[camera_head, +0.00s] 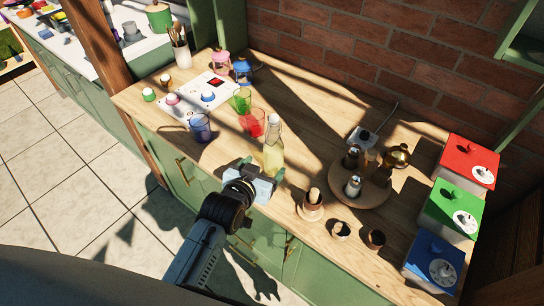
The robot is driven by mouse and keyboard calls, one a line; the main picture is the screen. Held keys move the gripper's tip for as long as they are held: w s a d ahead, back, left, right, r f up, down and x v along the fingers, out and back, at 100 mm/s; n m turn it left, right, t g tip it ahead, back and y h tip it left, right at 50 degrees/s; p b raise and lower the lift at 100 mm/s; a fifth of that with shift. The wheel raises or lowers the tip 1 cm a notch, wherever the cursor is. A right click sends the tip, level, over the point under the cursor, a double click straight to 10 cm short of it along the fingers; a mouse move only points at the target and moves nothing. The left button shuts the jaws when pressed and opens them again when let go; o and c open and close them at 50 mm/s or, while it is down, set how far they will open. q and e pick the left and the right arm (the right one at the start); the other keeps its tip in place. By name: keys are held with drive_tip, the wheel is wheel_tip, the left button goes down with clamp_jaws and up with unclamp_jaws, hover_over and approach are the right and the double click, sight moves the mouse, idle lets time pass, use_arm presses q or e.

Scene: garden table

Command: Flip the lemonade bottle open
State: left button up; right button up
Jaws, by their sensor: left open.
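The lemonade bottle (273,152) stands upright on the wooden counter, a clear bottle with pale yellow liquid and a narrow neck. Its cap area is at the top, too small to tell whether it is open. My left gripper (263,174) is at the counter's front edge, just in front of the bottle's lower part. Its fingers are open and point toward the bottle. I cannot tell whether they touch it. My right gripper does not show.
Blue (201,127), red (252,122) and green (242,100) glasses stand left of the bottle. A round wooden tray (373,192) with shakers is to the right. Red (466,163), green (452,211) and blue (433,262) boxes with dials line the right end. A brick wall stands behind.

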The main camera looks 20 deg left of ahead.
sight(270, 161)
use_arm(q)
drive_tip(key=b+x, duration=0.1)
drive_tip(key=x, duration=0.7)
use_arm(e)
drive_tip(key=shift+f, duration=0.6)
use_arm(q)
drive_tip(key=c, duration=1.4)
drive_tip(key=shift+c, duration=0.3)
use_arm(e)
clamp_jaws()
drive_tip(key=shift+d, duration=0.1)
